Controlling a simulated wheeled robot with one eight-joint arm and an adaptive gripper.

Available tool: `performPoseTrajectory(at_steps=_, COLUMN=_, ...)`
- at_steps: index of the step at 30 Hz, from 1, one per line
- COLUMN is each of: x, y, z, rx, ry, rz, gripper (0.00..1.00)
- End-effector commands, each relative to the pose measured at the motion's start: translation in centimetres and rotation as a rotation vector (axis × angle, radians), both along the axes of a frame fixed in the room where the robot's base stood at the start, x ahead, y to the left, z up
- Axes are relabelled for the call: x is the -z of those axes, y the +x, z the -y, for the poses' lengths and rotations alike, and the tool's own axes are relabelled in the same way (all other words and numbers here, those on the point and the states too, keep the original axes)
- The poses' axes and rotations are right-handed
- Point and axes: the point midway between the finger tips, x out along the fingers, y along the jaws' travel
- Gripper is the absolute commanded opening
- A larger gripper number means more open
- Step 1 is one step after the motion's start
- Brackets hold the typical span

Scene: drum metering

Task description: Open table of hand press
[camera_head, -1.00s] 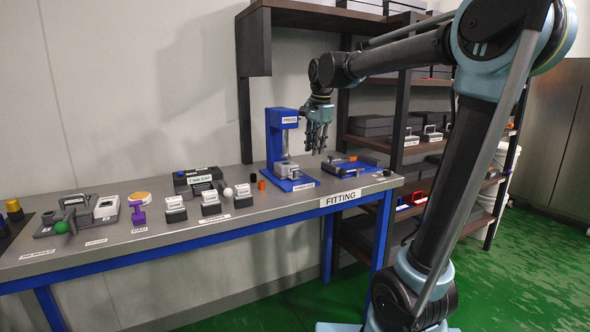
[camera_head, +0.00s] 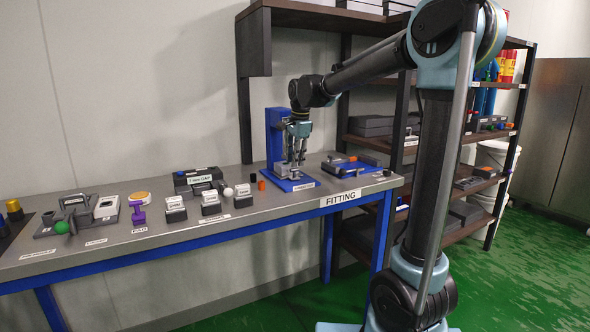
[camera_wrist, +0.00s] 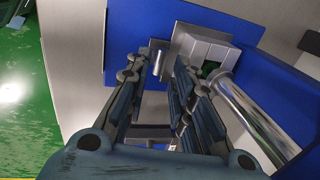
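The blue hand press (camera_head: 273,135) stands on the bench at the back of its right half, on a blue base plate (camera_head: 307,184). My gripper (camera_head: 295,172) points down in front of the press and partly hides it. In the wrist view my gripper (camera_wrist: 159,72) is open, its two fingers apart. A small grey peg-like handle (camera_wrist: 157,50) shows between the fingertips. I cannot tell whether either finger touches it. To its right is the grey block of the press table (camera_wrist: 205,47), with something green in its opening. A shiny metal column (camera_wrist: 255,120) runs beside the right finger.
A blue fixture (camera_head: 350,165) lies right of the press, near the bench's right end. Small black and orange cylinders (camera_head: 261,184) and labelled grey blocks (camera_head: 210,203) stand to the left. Shelves (camera_head: 375,140) rise behind. The bench front by the FITTING label is clear.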

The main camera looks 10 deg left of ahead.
Motion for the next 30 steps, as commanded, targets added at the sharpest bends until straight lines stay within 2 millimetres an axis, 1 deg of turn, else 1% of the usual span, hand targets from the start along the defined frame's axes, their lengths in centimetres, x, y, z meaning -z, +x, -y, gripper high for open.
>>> performPoseTrajectory(at_steps=1, x=0.8, y=0.2, z=-0.1, rx=0.000, ry=0.000, rz=0.000, gripper=0.22)
performPoseTrajectory(at_steps=3, x=1.8, y=0.3, z=-0.2, rx=0.000, ry=0.000, rz=0.000, gripper=0.22)
performPoseTrajectory(at_steps=9, x=3.5, y=0.6, z=-0.4, rx=0.000, ry=0.000, rz=0.000, gripper=0.22)
performPoseTrajectory(at_steps=14, x=3.9, y=0.6, z=-0.4, rx=0.000, ry=0.000, rz=0.000, gripper=0.22)
performPoseTrajectory(at_steps=20, x=3.9, y=0.6, z=-0.4, rx=0.000, ry=0.000, rz=0.000, gripper=0.22)
performPoseTrajectory(at_steps=23, x=3.9, y=0.6, z=-0.4, rx=0.000, ry=0.000, rz=0.000, gripper=0.02)
performPoseTrajectory(at_steps=24, x=3.9, y=0.6, z=-0.4, rx=0.000, ry=0.000, rz=0.000, gripper=0.00)
performPoseTrajectory(at_steps=30, x=3.9, y=0.5, z=-0.4, rx=0.000, ry=0.000, rz=0.000, gripper=0.00)
